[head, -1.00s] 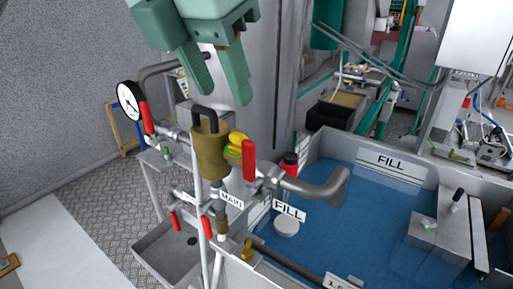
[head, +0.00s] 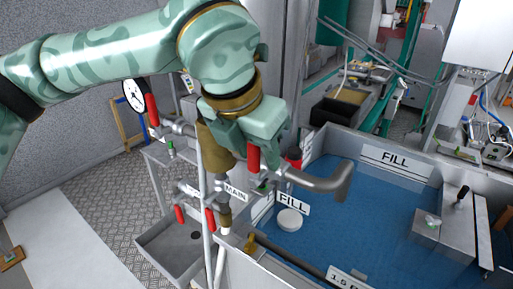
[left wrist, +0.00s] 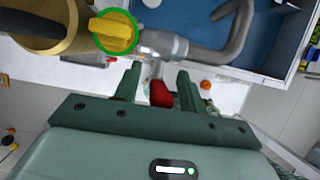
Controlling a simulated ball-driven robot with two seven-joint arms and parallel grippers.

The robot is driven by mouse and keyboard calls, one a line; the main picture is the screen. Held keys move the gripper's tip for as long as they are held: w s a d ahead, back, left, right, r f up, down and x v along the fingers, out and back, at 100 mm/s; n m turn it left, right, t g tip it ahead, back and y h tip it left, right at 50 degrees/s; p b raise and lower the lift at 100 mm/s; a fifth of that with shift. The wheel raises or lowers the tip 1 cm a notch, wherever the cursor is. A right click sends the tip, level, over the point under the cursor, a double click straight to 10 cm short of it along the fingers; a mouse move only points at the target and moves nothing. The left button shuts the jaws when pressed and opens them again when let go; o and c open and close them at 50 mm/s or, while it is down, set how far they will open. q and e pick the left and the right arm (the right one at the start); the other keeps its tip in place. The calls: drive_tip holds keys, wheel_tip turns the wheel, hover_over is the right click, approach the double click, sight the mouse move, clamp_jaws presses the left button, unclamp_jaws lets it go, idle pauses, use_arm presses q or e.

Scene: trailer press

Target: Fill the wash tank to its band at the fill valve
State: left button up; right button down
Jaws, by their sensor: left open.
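The wash tank (head: 340,145) holds blue water; FILL labels (head: 293,203) are at its inner side and back wall. I cannot make out a level band. A grey bent spout (head: 330,184) reaches over the water and shows no visible flow. The red lever handle (head: 253,157) stands upright at the spout's pipe. My left gripper (head: 268,150) is open at this handle. In the left wrist view, the handle (left wrist: 161,93) lies between the two fingers (left wrist: 158,82), with gaps beside it. A yellow knob with a green ring (left wrist: 115,32) is near; my arm hides it in the head view.
A pressure gauge (head: 135,95) and another red lever (head: 152,109) stand at the left. Two small red levers (head: 180,214) hang near the MAIN label (head: 236,195). A grey basin (head: 170,250) is below. A grey box (head: 440,240) stands at the tank's right.

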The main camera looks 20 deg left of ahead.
use_arm(q)
drive_tip(key=shift+s, duration=0.1)
clamp_jaws()
drive_tip(key=y, duration=0.1)
drive_tip(key=d+t+y+b, duration=0.1)
drive_tip(key=shift+s+d+m+y, duration=0.2)
drive_tip(key=shift+s+m+y, duration=0.05)
drive_tip(key=shift+m+y, duration=0.05)
unclamp_jaws()
drive_tip(key=shift+w, duration=0.1)
drive_tip(key=v, duration=1.6)
drive_tip(key=shift+p, duration=0.35)
drive_tip(key=shift+r, duration=0.1)
